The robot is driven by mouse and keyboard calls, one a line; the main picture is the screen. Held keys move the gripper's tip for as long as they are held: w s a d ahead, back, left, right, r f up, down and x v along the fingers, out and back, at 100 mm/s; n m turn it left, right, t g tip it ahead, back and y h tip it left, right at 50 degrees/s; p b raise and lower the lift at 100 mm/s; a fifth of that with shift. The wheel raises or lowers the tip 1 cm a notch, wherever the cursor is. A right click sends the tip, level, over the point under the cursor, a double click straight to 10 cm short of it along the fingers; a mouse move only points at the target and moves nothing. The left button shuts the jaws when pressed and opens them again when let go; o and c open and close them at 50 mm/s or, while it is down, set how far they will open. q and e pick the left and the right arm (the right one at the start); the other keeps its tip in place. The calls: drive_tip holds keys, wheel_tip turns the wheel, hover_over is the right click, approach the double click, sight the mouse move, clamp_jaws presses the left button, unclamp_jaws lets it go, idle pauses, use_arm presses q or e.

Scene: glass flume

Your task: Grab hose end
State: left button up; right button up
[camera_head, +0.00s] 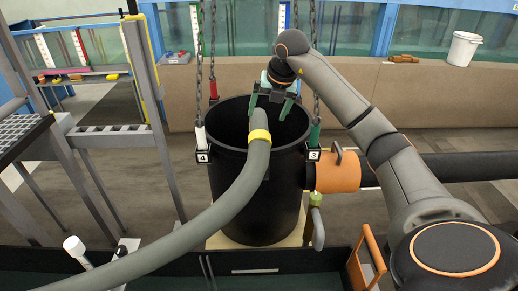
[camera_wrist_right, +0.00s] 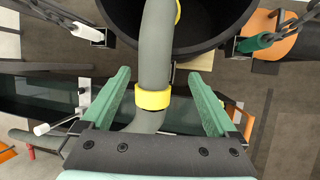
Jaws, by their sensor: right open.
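The grey hose (camera_head: 210,215) rises from the lower left to the near rim of the black bucket (camera_head: 285,200). It has a yellow band (camera_head: 259,135) near its upper end. My right gripper (camera_head: 269,112) is over the bucket's mouth, by the top of the hose. In the right wrist view, its two green fingers are spread, with the hose (camera_wrist_right: 155,55) and a yellow band (camera_wrist_right: 153,99) showing between them. Gaps show on both sides. Whether the hose is between the fingers in depth is hard to tell. My left gripper is not in view.
Chains (camera_head: 212,45) hang at the bucket's sides. An orange collar (camera_head: 338,172) and a dark pipe (camera_head: 470,165) stand to its right. Grey railings (camera_head: 140,80) stand left. A white bucket (camera_head: 462,48) sits on the back ledge.

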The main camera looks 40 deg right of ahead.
sight(260, 122)
drive_tip(key=x, duration=0.4)
drive_tip(key=p+x, duration=0.1)
drive_tip(key=x, duration=0.1)
drive_tip(key=shift+w+a, duration=0.25)
drive_tip(key=shift+a, duration=0.15)
drive_tip(key=shift+w+d+f, duration=0.1)
drive_tip(key=shift+w+f, duration=0.05)
drive_tip(key=shift+f, duration=0.2)
clamp_jaws()
drive_tip(key=shift+r, duration=0.15)
idle(0.4)
